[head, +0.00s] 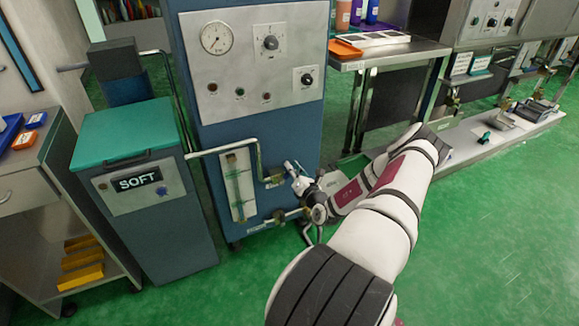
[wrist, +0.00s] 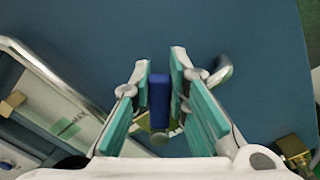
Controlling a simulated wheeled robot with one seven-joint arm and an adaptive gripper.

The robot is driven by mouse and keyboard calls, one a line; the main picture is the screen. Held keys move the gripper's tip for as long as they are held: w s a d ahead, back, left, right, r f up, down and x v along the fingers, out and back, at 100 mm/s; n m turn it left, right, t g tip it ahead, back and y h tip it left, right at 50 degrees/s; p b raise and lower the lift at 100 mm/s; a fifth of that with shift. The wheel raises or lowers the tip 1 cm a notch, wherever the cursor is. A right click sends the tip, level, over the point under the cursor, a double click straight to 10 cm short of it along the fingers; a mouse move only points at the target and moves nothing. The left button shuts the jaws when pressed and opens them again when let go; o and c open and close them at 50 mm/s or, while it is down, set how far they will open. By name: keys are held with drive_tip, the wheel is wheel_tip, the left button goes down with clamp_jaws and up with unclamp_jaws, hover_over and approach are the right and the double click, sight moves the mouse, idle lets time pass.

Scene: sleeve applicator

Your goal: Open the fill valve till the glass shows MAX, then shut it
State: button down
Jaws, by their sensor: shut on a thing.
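My gripper (wrist: 161,72) is shut on the blue valve handle (wrist: 159,100), which stands between its two teal-padded fingers in the wrist view. In the head view my gripper (head: 292,170) is at the lower right of the blue machine's front, and it hides the handle there. The sight glass (head: 238,184) is on a pale plate left of my gripper. In the wrist view a green MAX label (wrist: 70,129) shows at the lower left beside the glass. The liquid level cannot be read in either view.
The blue machine (head: 185,75) carries a gauge (head: 216,38) and knobs above. A metal pipe (head: 222,148) runs from the SOFT tank (head: 135,190) past the glass. A lower brass valve (head: 279,216) is near my gripper. Green floor is open at the right.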

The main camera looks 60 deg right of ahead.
drive_tip(key=shift+s+d+f+m, duration=0.1)
drive_tip(key=shift+d+f+m, duration=0.1)
drive_tip(key=shift+m, duration=0.4)
drive_tip(key=c, duration=1.5)
unclamp_jaws()
drive_tip(key=v, duration=1.2)
drive_tip(key=shift+s, duration=0.1)
drive_tip(key=shift+d, duration=0.1)
